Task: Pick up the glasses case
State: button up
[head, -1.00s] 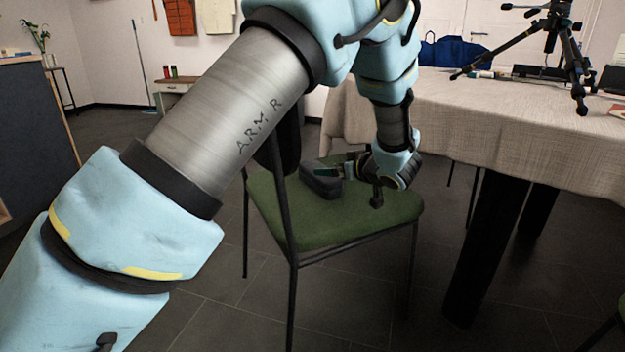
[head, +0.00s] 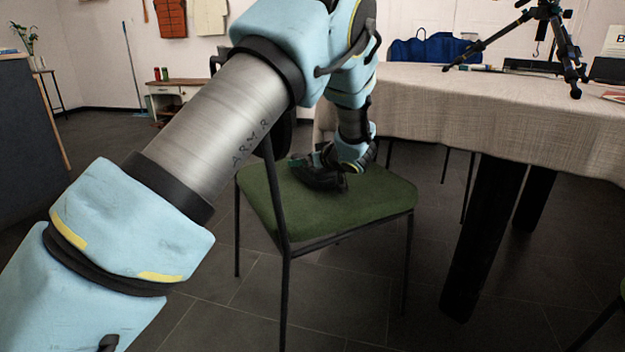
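The dark glasses case (head: 316,180) lies on the green chair seat (head: 365,203), toward the back-left part of the seat. My gripper (head: 322,168) is low over the seat, right at the case, and overlaps it in the picture. Its fingers and the case are both dark and small here, so I cannot tell whether the fingers are open or touching the case. Part of the case is hidden by my gripper.
The chair's dark backrest and frame (head: 281,235) stand just left of my gripper, partly behind my arm. A table with a beige cloth (head: 500,113) is on the right, bearing a tripod (head: 548,40). A blue bag (head: 432,50) is behind it. Open floor lies in front.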

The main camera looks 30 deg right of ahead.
jog(key=shift+c, duration=0.2)
jog(key=c, duration=1.3)
